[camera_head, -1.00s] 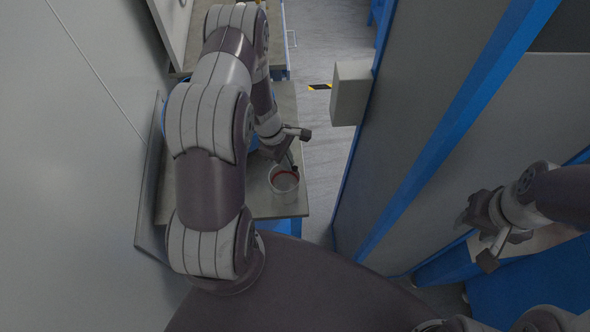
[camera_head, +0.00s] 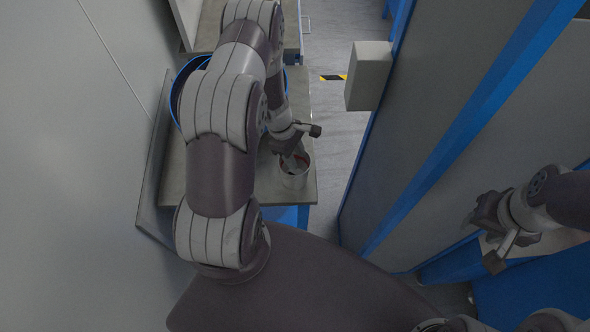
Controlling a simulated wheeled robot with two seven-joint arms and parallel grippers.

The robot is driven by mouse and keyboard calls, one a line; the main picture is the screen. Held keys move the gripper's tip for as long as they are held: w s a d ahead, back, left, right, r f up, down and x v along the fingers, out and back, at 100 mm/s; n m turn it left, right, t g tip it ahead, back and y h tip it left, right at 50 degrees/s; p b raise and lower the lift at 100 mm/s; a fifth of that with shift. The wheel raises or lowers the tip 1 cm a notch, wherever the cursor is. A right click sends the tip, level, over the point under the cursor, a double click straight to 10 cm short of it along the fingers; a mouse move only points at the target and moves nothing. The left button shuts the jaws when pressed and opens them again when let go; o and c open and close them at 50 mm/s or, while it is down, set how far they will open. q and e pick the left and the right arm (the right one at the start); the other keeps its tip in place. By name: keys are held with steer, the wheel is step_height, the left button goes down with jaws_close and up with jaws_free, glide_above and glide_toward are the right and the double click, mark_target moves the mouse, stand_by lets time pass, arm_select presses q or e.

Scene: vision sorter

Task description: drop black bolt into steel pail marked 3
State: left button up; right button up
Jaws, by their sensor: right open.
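A small steel pail (camera_head: 296,181) stands near the right edge of the grey table, with a trace of red at its rim. No number is readable on it. My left gripper (camera_head: 298,146) is just above and at the far side of the pail, and its fingers overlap the rim in the picture. Whether its jaws are open or shut is unclear. No black bolt can be made out; the gripper or the pail may hide it. My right gripper (camera_head: 484,239) is open and empty at the right, far from the pail.
A blue round container (camera_head: 180,88) is mostly hidden behind my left arm. The grey table (camera_head: 265,186) ends just right of the pail. A grey box (camera_head: 368,76) juts from the blue-framed panel. Bare floor (camera_head: 337,125) lies between table and panel.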

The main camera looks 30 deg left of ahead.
arm_select(q)
steer(key=b+v, duration=0.1)
steer(key=v, duration=1.1)
steer(key=shift+r+b, duration=0.3)
steer(key=shift+b, duration=0.1)
steer(key=shift+w+a, duration=0.1)
